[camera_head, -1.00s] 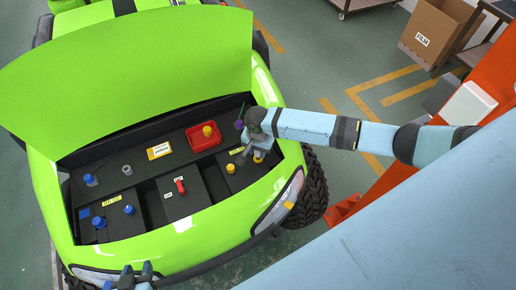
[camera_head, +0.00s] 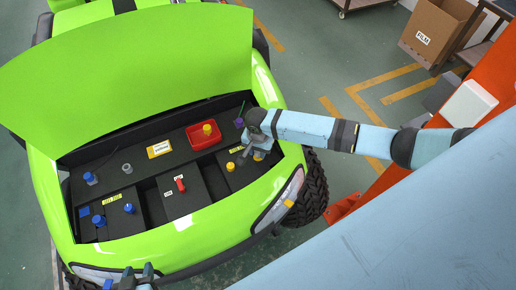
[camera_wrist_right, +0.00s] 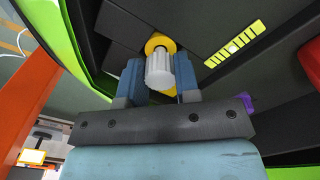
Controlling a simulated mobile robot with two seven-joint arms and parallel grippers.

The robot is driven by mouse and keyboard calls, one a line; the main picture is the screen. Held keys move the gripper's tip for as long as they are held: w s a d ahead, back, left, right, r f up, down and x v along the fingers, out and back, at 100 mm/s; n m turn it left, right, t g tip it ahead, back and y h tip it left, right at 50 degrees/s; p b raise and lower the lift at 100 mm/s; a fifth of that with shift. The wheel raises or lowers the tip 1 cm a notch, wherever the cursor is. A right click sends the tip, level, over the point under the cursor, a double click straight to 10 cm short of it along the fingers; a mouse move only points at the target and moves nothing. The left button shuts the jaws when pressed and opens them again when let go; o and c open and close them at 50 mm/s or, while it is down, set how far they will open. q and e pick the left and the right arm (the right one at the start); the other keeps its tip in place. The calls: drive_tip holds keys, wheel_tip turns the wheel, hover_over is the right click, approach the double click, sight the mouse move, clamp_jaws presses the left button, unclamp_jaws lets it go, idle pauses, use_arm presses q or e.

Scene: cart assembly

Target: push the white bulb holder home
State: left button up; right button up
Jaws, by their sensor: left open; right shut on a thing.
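The white bulb holder (camera_wrist_right: 159,73) is a ribbed white cylinder in the right wrist view, in front of a yellow ring (camera_wrist_right: 160,43) at the dark panel. My right gripper (camera_wrist_right: 160,88) is shut on it, one finger on each side. Whether the holder is fully seated in the ring cannot be told. In the head view my right gripper (camera_head: 259,151) is at the right end of the open engine bay, and the holder is mostly hidden there. My left gripper (camera_head: 138,270) is open and empty at the bottom edge, over the car's front.
The green car's raised hood (camera_head: 130,75) stands behind the bay. A red tray (camera_head: 203,136) with a yellow knob, a red lever (camera_head: 180,184) and several blue caps lie left of my right gripper. A purple piece (camera_head: 239,122) is close behind it.

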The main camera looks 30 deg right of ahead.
drive_tip(key=shift+f, duration=0.95)
use_arm(q)
drive_tip(key=shift+s+f, duration=0.1)
use_arm(e)
drive_tip(key=o, duration=1)
drive_tip(key=shift+r, duration=0.25)
use_arm(q)
drive_tip(key=shift+f+b, duration=0.55)
drive_tip(key=shift+b, duration=0.15)
use_arm(e)
wheel_tip(320, 180, up, 13)
drive_tip(key=shift+r, duration=0.15)
